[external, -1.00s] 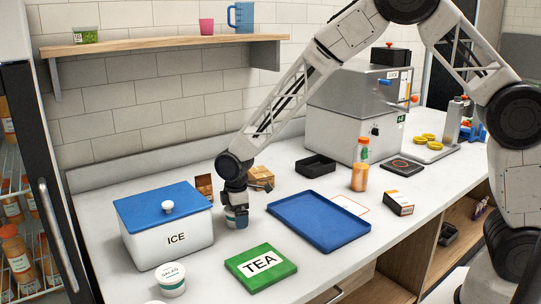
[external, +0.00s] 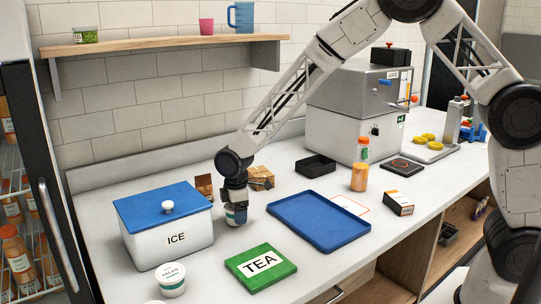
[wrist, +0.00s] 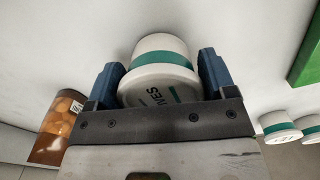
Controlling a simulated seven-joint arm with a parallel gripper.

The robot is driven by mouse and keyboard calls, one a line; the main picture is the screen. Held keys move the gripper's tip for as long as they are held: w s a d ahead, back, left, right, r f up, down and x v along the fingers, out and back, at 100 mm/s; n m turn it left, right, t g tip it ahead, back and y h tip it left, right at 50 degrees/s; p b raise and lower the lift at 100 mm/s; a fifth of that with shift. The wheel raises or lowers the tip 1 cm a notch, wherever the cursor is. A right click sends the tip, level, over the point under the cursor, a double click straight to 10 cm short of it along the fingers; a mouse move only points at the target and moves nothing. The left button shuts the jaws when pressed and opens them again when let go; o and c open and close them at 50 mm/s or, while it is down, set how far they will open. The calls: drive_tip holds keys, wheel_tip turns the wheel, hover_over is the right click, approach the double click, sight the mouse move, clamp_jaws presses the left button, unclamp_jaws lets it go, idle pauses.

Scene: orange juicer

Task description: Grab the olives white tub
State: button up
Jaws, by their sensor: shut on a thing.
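The olives tub (wrist: 162,62) is white with a green band, and part of the word "OLIVES" shows on its lid in the wrist view. My gripper (wrist: 160,85) has its two blue fingers on either side of the tub, shut on it. In the external view my gripper (external: 236,203) points down over the tub (external: 236,217), between the ice box and the blue tray. The tub looks to be at or just above the counter; I cannot tell if it touches.
The white ice box (external: 170,238) with a blue lid stands close on the left. A blue tray (external: 330,240) lies to the right, a green TEA box (external: 261,267) in front. A salad tub (external: 170,281) stands at front left. Brown packages (external: 260,178) stand behind.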

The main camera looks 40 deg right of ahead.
drive_tip(key=shift+r, duration=0.5)
drive_tip(key=shift+s+d+r, duration=0.1)
drive_tip(key=shift+s+r, duration=0.15)
drive_tip(key=shift+r, duration=0.6)
drive_tip(key=s+d, duration=0.2)
drive_tip(key=s, duration=0.2)
drive_tip(key=s+d+r, duration=0.1)
drive_tip(key=s+d, duration=0.2)
drive_tip(key=s, duration=0.2)
drive_tip(key=s+d, duration=0.3)
drive_tip(key=s, duration=0.1)
drive_tip(key=shift+s+r, duration=0.15)
